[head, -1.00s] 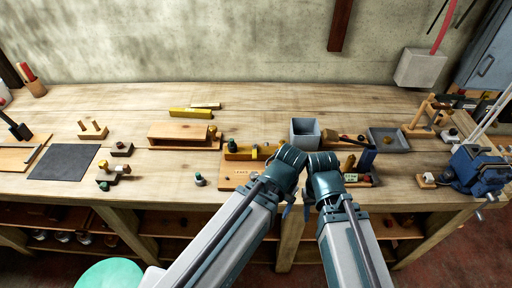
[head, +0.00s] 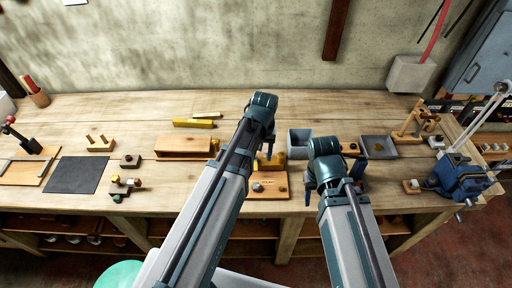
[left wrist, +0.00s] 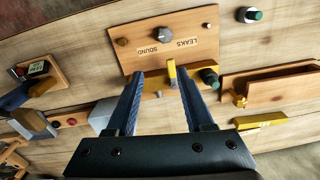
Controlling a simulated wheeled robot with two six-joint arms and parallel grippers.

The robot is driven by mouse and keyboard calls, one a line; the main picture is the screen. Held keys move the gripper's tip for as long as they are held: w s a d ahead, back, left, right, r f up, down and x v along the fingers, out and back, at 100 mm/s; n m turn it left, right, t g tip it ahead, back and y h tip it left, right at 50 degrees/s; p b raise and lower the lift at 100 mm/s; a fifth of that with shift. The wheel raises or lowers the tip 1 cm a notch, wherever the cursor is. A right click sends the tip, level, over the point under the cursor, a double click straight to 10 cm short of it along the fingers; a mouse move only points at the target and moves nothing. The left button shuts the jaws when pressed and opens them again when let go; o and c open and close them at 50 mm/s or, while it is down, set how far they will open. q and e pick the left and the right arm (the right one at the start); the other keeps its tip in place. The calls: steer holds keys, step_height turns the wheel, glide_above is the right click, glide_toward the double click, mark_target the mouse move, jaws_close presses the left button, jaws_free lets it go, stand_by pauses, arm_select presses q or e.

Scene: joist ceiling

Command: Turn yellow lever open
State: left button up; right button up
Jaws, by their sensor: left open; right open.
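The yellow lever (left wrist: 172,73) stands up from a yellow valve body (left wrist: 193,82) on a wooden board (left wrist: 135,55) labelled LEAKS and SOUND in the left wrist view. My left gripper (left wrist: 162,76) is open, its blue fingers on either side of the lever with gaps; I cannot tell whether the tips reach its depth. In the head view the board (head: 272,193) shows beyond my left arm, and my left gripper (head: 268,148) hides much of the yellow valve (head: 279,160). My right gripper (head: 308,194) is open, low to the right of the board, mostly hidden by its wrist.
A grey bin (head: 299,139) stands just right of the valve. A wooden box (head: 183,146) lies to its left. A blue vise (head: 462,176) is at the right edge.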

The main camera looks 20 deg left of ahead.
mark_target(256, 166)
arm_select(q)
steer(key=shift+n, duration=0.7)
steer(key=w+a+r+p, duration=0.1)
steer(key=w+a+r, duration=0.2)
steer(key=shift+w+p, duration=0.2)
steer(key=shift+p, duration=0.1)
arm_select(e)
steer(key=r, duration=0.3)
steer(key=shift+w+a, duration=0.1)
steer(key=shift+w, duration=0.1)
arm_select(q)
steer(key=shift+f, duration=0.1)
step_height(256, 166, down, 14)
steer(key=b, duration=1.4)
steer(key=shift+r, duration=0.2)
arm_select(e)
step_height(256, 166, down, 14)
steer(key=shift+r, duration=0.15)
arm_select(q)
jaws_close()
